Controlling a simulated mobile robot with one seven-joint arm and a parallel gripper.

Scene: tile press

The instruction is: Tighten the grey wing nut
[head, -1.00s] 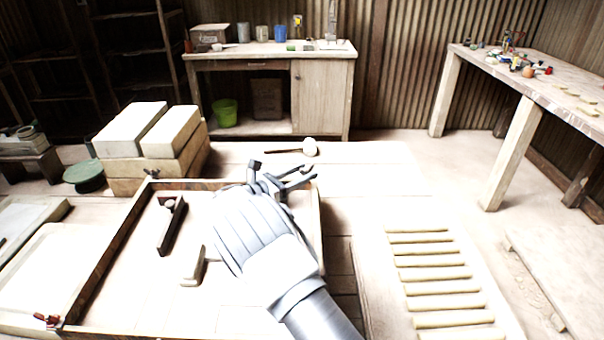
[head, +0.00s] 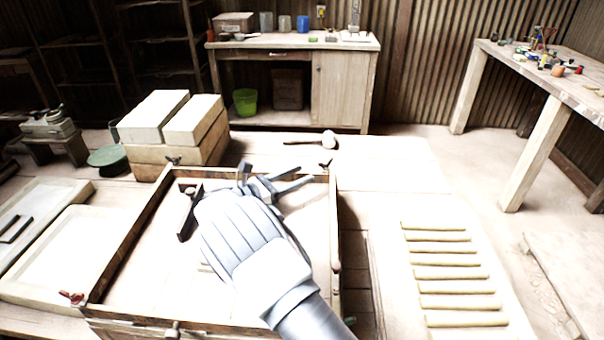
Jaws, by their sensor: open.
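A wooden frame (head: 125,243) stands on the workbench, with small wing-shaped pieces at its corners. A dark greyish one (head: 326,164) is at the far right corner, another dark one (head: 173,160) at the far left corner, and a red one (head: 72,297) at the near left. I cannot tell for sure which is the grey wing nut. My gripper (head: 305,177) is open and empty over the far right part of the frame, its fingers pointing right, just short of the far right piece. My arm hides part of the frame's inside.
A dark tool (head: 189,212) lies inside the frame. Stacked blocks (head: 172,148) stand behind at left, and a mallet (head: 327,140) lies beyond the far edge. A board with several pale strips (head: 390,285) lies at right.

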